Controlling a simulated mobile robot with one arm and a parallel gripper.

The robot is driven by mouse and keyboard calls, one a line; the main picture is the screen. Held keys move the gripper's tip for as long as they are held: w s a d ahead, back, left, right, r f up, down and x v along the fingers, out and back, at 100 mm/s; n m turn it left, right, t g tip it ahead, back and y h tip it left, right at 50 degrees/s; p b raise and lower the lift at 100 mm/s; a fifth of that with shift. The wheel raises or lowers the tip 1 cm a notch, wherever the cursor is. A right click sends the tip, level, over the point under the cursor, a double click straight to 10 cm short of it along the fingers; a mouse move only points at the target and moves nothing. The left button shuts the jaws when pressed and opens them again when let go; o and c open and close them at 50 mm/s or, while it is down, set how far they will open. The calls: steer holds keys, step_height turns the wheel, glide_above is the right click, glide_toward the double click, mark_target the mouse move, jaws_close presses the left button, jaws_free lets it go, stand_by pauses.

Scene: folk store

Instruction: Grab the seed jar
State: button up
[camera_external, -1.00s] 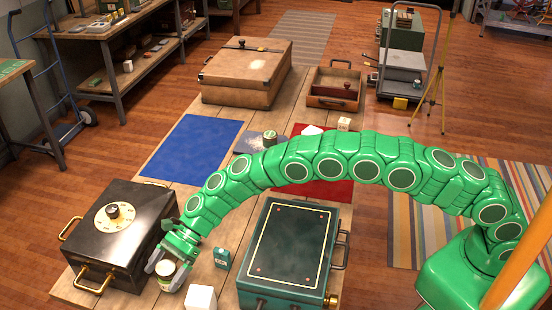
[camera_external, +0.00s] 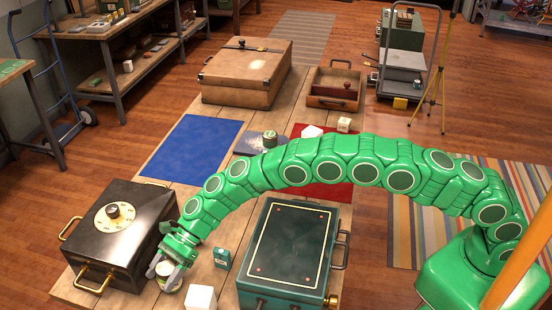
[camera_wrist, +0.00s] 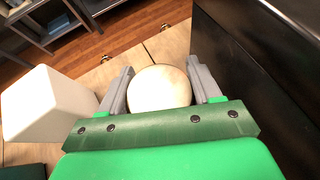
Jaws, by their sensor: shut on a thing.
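The seed jar is a small round jar with a pale lid and a green and white label. In the external view the seed jar (camera_external: 166,271) stands at the front of the wooden table, between the black box and a white cube. My gripper (camera_external: 168,276) comes down over it with one grey finger on each side. In the wrist view the pale round lid of the jar (camera_wrist: 159,88) fills the gap between the two fingers of my gripper (camera_wrist: 160,90). The fingers are shut on the jar. Its lower part is hidden in the wrist view.
A black box with a dial (camera_external: 120,232) stands close left of the jar. A white cube (camera_external: 201,298) is close right, also large in the wrist view (camera_wrist: 45,103). A blue mat (camera_external: 192,149) lies behind.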

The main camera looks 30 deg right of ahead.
mark_target(163, 272)
step_height(163, 272, up, 3)
steer(key=shift+r, duration=0.15)
steer(key=shift+s+d+r, duration=0.1)
steer(key=shift+d+r, duration=0.05)
steer(key=shift+d, duration=0.05)
steer(key=s+d+r, duration=0.2)
steer(key=d+r, duration=0.2)
steer(key=r, duration=0.1)
steer(key=shift+s+r, duration=0.25)
steer(key=s+d+r, duration=0.1)
steer(key=d, duration=0.1)
steer(key=s+d+r, duration=0.2)
steer(key=d, duration=0.1)
steer(key=shift+s+d, duration=0.15)
steer(key=shift+d, duration=0.15)
steer(key=shift+s+d+r, duration=0.25)
steer(key=shift+s+d, duration=0.05)
steer(key=shift+d, duration=0.2)
steer(key=shift+s+d+r, duration=0.2)
steer(key=shift+s+d, duration=0.1)
steer(key=shift+d, duration=0.2)
